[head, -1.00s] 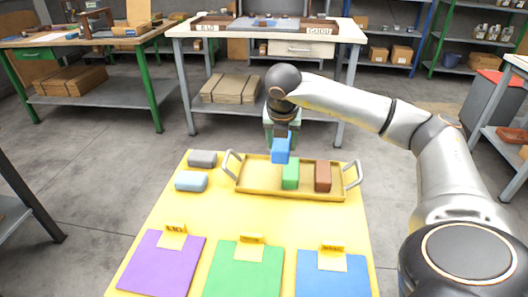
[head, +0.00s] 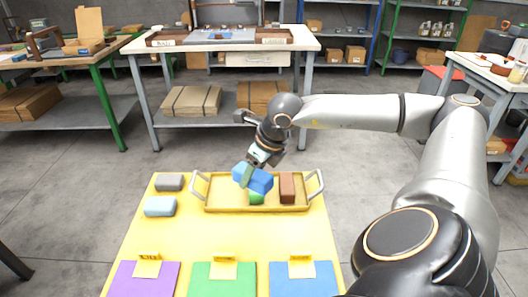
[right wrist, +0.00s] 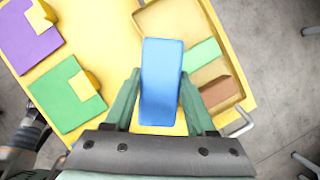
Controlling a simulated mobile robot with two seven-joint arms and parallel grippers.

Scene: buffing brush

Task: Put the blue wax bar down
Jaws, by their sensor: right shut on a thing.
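The blue wax bar (head: 254,180) is held tilted above the yellow tray (head: 222,206). My right gripper (head: 248,174) is shut on it. In the right wrist view the bar (right wrist: 161,82) sits between the two green fingers of that gripper (right wrist: 160,108). In the head view the bar partly hides a green bar (head: 256,198) in the tray. My left gripper is not in view.
Two grey blocks, one darker (head: 169,181) and one lighter (head: 160,206), lie left of the tray on the yellow table top (head: 200,235). Purple (head: 148,280), green (head: 222,280) and blue (head: 300,280) mats lie along the near side. The table between tray and mats is clear.

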